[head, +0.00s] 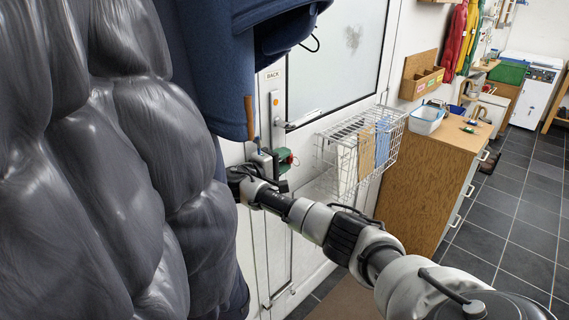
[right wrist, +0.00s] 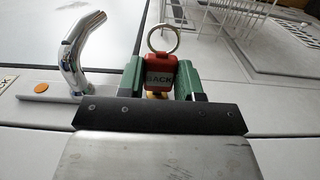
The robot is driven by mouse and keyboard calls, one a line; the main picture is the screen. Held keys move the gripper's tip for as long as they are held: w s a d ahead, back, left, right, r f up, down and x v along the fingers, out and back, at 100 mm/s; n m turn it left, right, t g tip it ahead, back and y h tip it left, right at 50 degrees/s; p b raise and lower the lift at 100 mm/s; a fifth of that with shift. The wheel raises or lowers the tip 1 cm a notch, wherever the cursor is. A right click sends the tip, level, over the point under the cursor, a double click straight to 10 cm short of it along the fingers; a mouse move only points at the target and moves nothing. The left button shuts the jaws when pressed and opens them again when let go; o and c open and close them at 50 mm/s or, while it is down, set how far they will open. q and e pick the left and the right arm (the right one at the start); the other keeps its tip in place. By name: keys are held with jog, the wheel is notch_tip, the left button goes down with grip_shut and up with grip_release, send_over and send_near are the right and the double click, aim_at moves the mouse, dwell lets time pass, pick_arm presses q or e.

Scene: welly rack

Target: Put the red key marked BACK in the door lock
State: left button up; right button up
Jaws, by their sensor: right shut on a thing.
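The red key marked BACK (right wrist: 159,78) has a metal ring at its top, and a bit of brass shows below its red head. My right gripper (right wrist: 160,82) is shut on it, with a green finger on each side. In the head view the right gripper (head: 284,157) is in front of the white door, below the door handle (head: 300,119). The chrome handle (right wrist: 74,55) and its plate (right wrist: 46,97), with an orange disc, show in the right wrist view. I cannot make out the keyhole. My left gripper is not in view.
Dark padded jackets (head: 110,150) fill the left of the head view. A white wire basket (head: 362,145) hangs on the door, right of my gripper. A wooden cabinet (head: 415,185) bears a tub (head: 427,121).

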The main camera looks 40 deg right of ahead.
jog(key=shift+w, duration=0.15)
jog(key=o, duration=1)
